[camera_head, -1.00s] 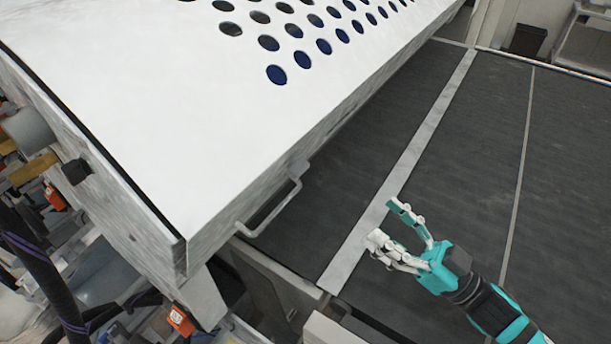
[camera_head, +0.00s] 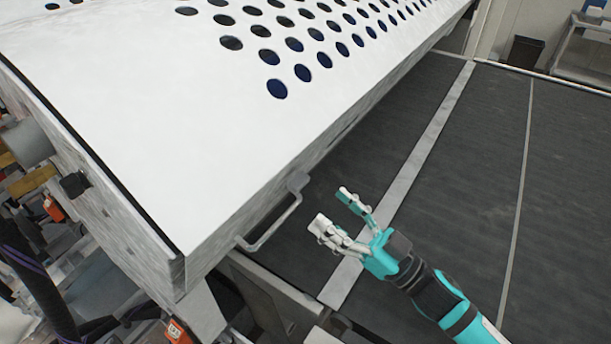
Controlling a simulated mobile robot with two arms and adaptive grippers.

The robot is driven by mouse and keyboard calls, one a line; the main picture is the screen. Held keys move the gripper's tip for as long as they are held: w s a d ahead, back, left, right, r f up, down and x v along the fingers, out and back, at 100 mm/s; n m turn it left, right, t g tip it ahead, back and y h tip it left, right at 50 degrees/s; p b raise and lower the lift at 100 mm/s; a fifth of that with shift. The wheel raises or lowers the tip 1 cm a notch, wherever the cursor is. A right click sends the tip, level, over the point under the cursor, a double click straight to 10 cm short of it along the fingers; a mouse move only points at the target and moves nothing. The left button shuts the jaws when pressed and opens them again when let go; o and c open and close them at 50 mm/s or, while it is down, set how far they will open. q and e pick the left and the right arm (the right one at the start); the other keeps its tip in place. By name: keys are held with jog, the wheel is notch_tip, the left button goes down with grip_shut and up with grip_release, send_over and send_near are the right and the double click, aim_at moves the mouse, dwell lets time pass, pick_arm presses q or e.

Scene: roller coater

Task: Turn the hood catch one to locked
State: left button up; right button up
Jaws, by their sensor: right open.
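The white hood (camera_head: 130,110) with rows of round holes fills the left and top of the view. A small black knob-like part (camera_head: 75,185) sticks out of its left end panel; I cannot tell whether it is hood catch one or how it is set. A metal bar handle (camera_head: 277,228) is on the hood's lower right side. My right gripper (camera_head: 333,208) is open and empty, with its fingers toward the handle. It appears a short way right of the handle, apart from it. My left gripper is not in view.
A dark ribbed belt (camera_head: 455,180) with a pale strip (camera_head: 415,160) lies to the right of the hood and is clear. A grey cylinder (camera_head: 28,143) juts from the hood's left end. Cables and machine parts crowd the lower left. A dark bin (camera_head: 525,52) stands far back.

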aim_at(299, 182)
jog(key=p+x, duration=0.2)
jog(key=x, duration=0.5)
jog(key=c, duration=1.2)
jog(key=shift+o, duration=0.2)
